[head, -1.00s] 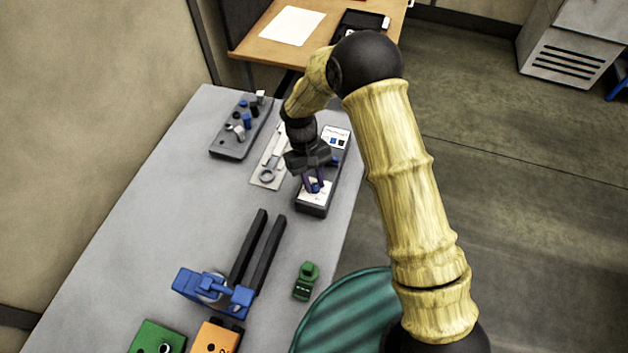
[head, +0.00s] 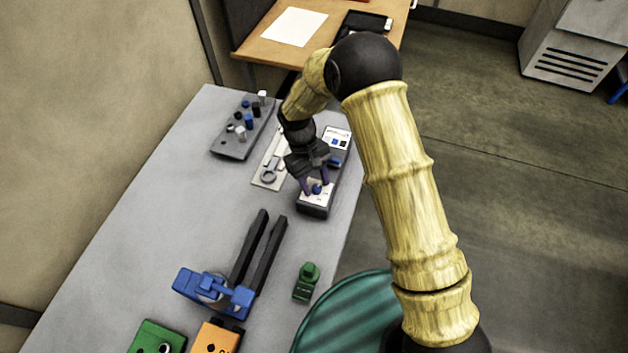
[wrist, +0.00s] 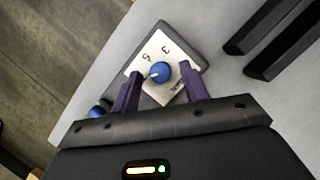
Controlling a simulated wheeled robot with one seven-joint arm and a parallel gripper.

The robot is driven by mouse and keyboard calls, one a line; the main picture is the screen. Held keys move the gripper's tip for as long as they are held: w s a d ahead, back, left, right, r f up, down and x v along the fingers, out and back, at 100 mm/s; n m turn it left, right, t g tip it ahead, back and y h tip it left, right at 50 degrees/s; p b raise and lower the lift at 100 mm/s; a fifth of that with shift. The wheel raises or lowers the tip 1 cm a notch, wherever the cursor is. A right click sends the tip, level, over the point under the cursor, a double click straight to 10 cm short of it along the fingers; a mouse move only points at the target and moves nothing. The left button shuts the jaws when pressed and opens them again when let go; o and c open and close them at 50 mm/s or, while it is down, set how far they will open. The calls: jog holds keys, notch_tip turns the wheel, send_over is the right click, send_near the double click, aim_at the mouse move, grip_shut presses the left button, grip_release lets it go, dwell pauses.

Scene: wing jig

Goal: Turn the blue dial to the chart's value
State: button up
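The blue dial (head: 316,189) sits on a white plate at the near end of a dark box (head: 313,211). In the wrist view the dial (wrist: 160,73) has a white mark on its left side, and a 3 and a 5 are printed on the plate (wrist: 172,94). My gripper (head: 316,183) is over the dial. In the wrist view its purple fingers (wrist: 160,86) stand apart, one on each side of the dial, with gaps between. A white card with coloured squares (head: 338,132), possibly the chart, is at the box's far end; its writing is too small to read.
A grey block with several pegs (head: 230,147) and a pale board with a ring-ended tool (head: 268,177) lie left of the box. A blue clamp with black bars (head: 240,298) and a green piece (head: 306,283) are nearer. Bare grey table lies between.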

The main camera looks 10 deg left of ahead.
jog(key=shift+w+r, duration=0.1)
jog(key=b+v, duration=0.3)
jog(key=v, duration=1.4)
jog(key=shift+a, duration=0.1)
jog(key=s+d+m+t+y, duration=0.2)
jog(key=d+m, duration=0.1)
jog(key=d, duration=1)
jog(key=s+d+m+t+y, duration=0.1)
jog(key=s+d+m, duration=0.25)
jog(key=d, duration=0.85)
jog(key=s+d+m+t, duration=0.2)
jog(key=s+d+m, duration=0.1)
jog(key=s+d, duration=0.3)
jog(key=shift+s+d+f, duration=0.3)
jog(key=shift+d, duration=0.15)
